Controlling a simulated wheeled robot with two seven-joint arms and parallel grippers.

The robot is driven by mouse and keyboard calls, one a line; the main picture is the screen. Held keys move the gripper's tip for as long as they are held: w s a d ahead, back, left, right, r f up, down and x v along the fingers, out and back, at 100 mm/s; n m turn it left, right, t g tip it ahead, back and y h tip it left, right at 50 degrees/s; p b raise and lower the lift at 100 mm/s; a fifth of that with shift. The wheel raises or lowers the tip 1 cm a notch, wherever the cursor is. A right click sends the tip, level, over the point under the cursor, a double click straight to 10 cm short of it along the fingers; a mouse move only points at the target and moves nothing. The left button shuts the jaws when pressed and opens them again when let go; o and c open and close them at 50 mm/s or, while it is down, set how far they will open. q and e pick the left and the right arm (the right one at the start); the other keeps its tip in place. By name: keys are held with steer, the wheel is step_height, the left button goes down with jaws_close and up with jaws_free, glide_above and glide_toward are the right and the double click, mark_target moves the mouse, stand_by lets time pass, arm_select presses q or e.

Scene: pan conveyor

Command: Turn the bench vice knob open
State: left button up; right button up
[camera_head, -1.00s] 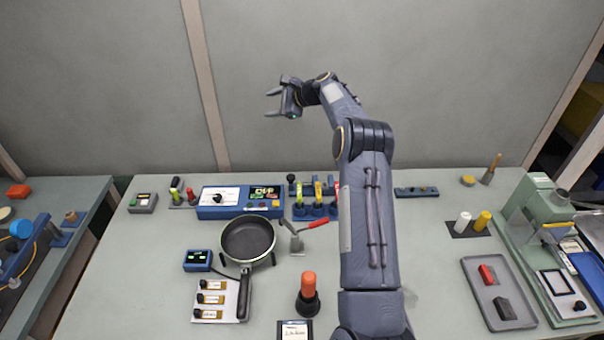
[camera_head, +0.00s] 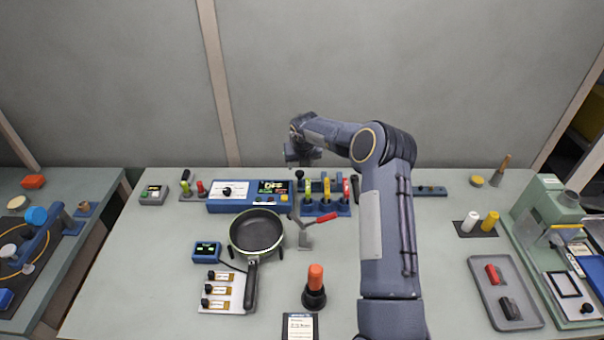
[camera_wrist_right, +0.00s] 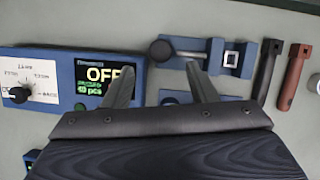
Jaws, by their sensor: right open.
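The bench vice (camera_wrist_right: 216,50) is a blue clamp with a metal screw and a dark round knob (camera_wrist_right: 160,50) at its left end. In the head view the vice (camera_head: 333,181) is at the back of the bench, with the black knob (camera_head: 300,174) just below my gripper. My right gripper (camera_head: 303,163) is over the knob and points down. In the wrist view my right gripper (camera_wrist_right: 158,68) is open, with the knob between the lines of its two fingertips. I cannot tell whether either finger touches it. My left gripper is not in view.
A blue control box (camera_head: 248,199) with a dial and an "OFF" display stands left of the vice. Coloured-handled tools in a blue rack (camera_head: 325,209) stand in front. A pan (camera_head: 256,232) and a red-handled toggle clamp (camera_head: 306,232) are nearer.

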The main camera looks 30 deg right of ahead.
mark_target(300, 172)
steer(key=b+x, duration=0.3)
steer(key=x, duration=0.2)
steer(key=shift+w+f, duration=0.1)
steer(key=shift+f, duration=0.25)
steer(key=c, duration=1)
steer(key=shift+o, duration=0.2)
steer(key=shift+d, duration=0.1)
steer(key=shift+r, duration=0.1)
